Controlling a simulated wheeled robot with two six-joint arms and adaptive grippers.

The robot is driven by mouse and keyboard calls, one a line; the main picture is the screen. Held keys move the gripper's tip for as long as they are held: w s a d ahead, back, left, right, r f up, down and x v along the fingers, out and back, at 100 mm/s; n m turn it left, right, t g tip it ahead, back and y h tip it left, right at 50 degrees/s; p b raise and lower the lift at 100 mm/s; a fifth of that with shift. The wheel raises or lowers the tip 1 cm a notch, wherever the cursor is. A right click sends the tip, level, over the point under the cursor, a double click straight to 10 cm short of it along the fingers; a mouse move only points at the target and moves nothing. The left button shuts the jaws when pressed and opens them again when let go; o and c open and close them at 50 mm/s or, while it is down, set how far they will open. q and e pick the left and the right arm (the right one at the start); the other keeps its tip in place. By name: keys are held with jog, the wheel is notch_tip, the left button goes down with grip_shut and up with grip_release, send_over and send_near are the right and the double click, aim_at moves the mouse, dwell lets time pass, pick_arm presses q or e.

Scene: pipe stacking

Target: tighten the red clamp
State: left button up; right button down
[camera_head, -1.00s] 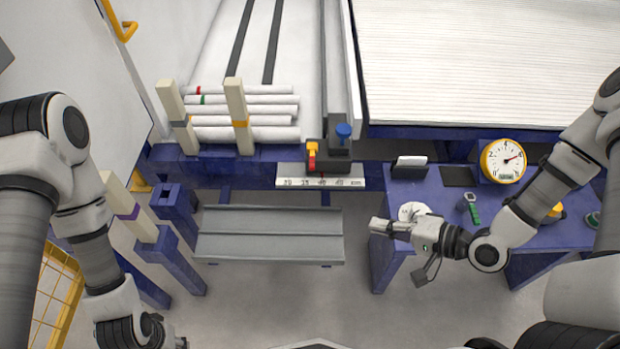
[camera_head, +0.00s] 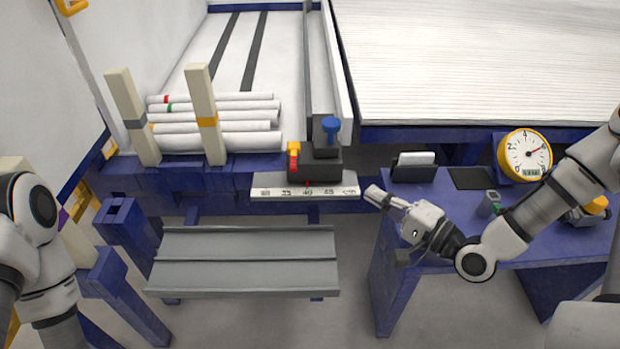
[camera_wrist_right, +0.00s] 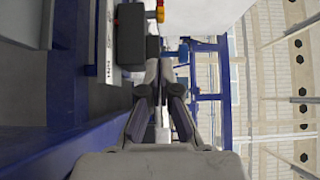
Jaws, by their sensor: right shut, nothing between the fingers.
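A small red part with a yellow-orange top (camera_head: 293,158), which looks like the red clamp, stands on the left of a dark block (camera_head: 316,166) at the front of the pipe bench. A blue knob (camera_head: 331,127) rises from the same block. My right gripper (camera_head: 372,194) is shut and empty, lower right of the block and apart from the red part. In the right wrist view the fingers (camera_wrist_right: 159,66) point toward the block (camera_wrist_right: 131,35); the red and yellow part (camera_wrist_right: 155,11) shows only partly at the top edge. My left gripper is out of view.
A marked ruler strip (camera_head: 305,193) runs along the bench front below the block. White pipes (camera_head: 215,128) lie behind cream posts (camera_head: 207,115) at left. A grey tray (camera_head: 245,262) is below. A blue table (camera_head: 450,215) with a yellow gauge (camera_head: 525,155) is at right.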

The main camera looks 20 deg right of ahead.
jog(key=b, duration=0.5)
send_near(294, 156)
jog(key=w+d+f, duration=0.1)
jog(key=w+d, duration=0.1)
jog(key=w, duration=0.1)
jog(key=a, duration=0.1)
jog(key=w+a+b, duration=0.1)
jog(key=a, duration=0.1)
jog(key=w+a+b, duration=0.1)
jog(key=shift+a+r, duration=0.2)
jog(key=shift+a, duration=0.05)
